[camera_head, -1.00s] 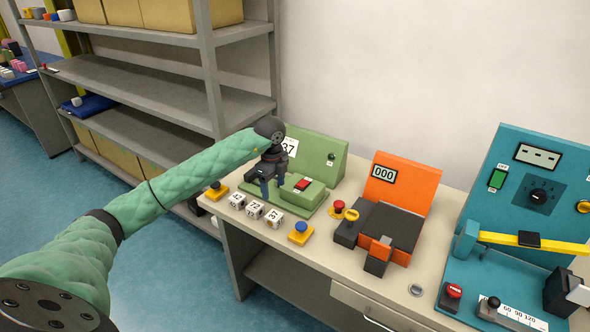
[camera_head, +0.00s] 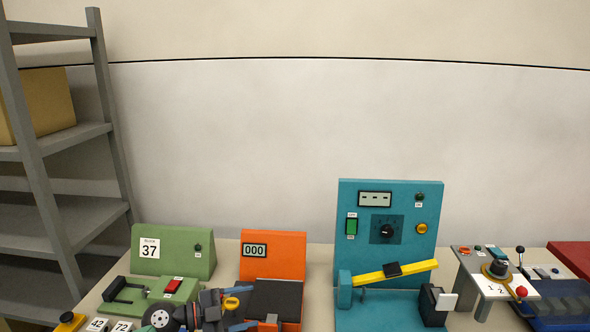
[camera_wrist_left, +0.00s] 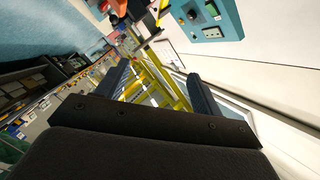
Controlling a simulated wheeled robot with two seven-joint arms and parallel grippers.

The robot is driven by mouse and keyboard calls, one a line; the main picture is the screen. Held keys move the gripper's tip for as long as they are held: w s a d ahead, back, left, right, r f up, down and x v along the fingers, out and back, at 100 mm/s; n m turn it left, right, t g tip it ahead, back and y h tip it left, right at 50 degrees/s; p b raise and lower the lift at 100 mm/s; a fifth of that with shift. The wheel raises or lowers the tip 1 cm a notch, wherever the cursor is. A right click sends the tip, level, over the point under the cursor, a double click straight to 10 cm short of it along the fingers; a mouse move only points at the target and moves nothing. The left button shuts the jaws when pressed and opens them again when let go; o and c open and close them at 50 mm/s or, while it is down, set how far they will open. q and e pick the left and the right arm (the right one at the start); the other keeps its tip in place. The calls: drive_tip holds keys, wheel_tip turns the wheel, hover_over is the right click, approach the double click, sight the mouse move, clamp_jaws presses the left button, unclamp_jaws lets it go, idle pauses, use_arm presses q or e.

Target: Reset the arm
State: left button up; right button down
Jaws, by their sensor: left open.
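The yellow arm (camera_head: 418,267) of the gate mechanism stands in front of the teal panel (camera_head: 350,202), tilted slightly up to the right. My right gripper is not in view.
The panel has a display (camera_head: 375,199), a green switch (camera_head: 351,226), a black knob (camera_head: 386,231) and a yellow button (camera_head: 422,228). The green station (camera_head: 172,251) and orange station (camera_head: 273,252) stand left. A small table (camera_head: 493,287) with a red-knobbed lever stands right.

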use_arm(q)
drive_tip(key=s+a+r+n+t+y, duration=0.2)
drive_tip(key=a+r+n+t+y, duration=0.15)
drive_tip(key=n+t, duration=0.85)
drive_tip(key=s+a+f+n+g+y, duration=0.1)
drive_tip(key=s+a+f+n+y, duration=0.3)
drive_tip(key=y, duration=0.3)
drive_tip(key=s+a+f+n+g+y, duration=0.1)
drive_tip(key=s+a+f+n+y, duration=0.1)
drive_tip(key=a+f+n+y, duration=0.35)
drive_tip(key=s+d+f+g, duration=0.2)
drive_tip(key=s+f+g, duration=0.5)
drive_tip(key=s, duration=0.5)
drive_tip(key=s+d+f+g, duration=0.2)
drive_tip(key=s+f+g, duration=0.4)
drive_tip(key=s+f, duration=0.45)
wheel_tip(320, 180, down, 21)
drive_tip(key=d, duration=0.2)
drive_tip(key=s+f, duration=0.3)
drive_tip(key=f, duration=0.6)
drive_tip(key=s+d+f+g, duration=0.1)
drive_tip(key=s+f, duration=0.3)
drive_tip(key=f, duration=0.6)
drive_tip(key=shift+d+f+g+h, duration=0.15)
drive_tip(key=shift+g+h, duration=0.15)
drive_tip(key=shift+h, duration=0.1)
drive_tip(key=shift+m, duration=0.25)
